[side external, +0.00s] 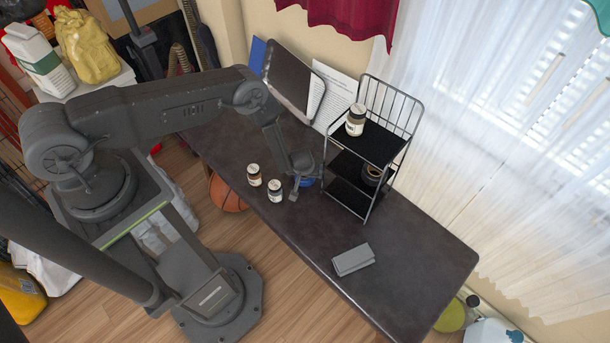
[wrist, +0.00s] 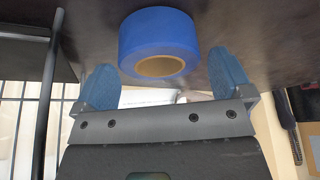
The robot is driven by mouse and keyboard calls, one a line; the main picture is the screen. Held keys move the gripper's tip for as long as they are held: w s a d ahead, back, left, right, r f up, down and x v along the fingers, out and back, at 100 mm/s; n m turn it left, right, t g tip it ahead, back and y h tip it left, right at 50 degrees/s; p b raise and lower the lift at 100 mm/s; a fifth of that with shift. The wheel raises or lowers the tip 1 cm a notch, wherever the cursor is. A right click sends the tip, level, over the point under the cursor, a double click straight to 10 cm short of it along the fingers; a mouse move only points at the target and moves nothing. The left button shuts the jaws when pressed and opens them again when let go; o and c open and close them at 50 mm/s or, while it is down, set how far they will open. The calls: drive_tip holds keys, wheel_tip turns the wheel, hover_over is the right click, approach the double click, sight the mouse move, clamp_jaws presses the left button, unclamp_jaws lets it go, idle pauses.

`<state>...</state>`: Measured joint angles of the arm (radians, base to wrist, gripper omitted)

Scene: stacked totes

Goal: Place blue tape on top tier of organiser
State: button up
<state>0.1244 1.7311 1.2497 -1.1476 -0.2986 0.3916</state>
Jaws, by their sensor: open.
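The blue tape roll (wrist: 158,42) rests on the dark table and sits between the two fingers of my gripper (wrist: 162,82) in the wrist view, with gaps on both sides. In the side view only a bit of the blue tape (side external: 307,182) shows beside my gripper (side external: 298,190), which is low over the table. My gripper is open. The black wire organiser (side external: 346,172) stands just right of my gripper. Its top tier (side external: 378,147) holds a jar (side external: 355,120) at its left corner. A dark roll (side external: 373,174) sits on a lower tier.
Two jars (side external: 254,175) (side external: 275,191) stand on the table (side external: 300,232) just left of my gripper. A grey box (side external: 353,260) lies at the front right. A dark screen-like panel (side external: 287,80) and papers (side external: 336,98) stand behind.

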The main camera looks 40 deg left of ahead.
drive_tip(key=shift+x, duration=0.9)
drive_tip(key=shift+c, duration=0.4)
drive_tip(key=c, duration=1)
drive_tip(key=shift+r, duration=0.1)
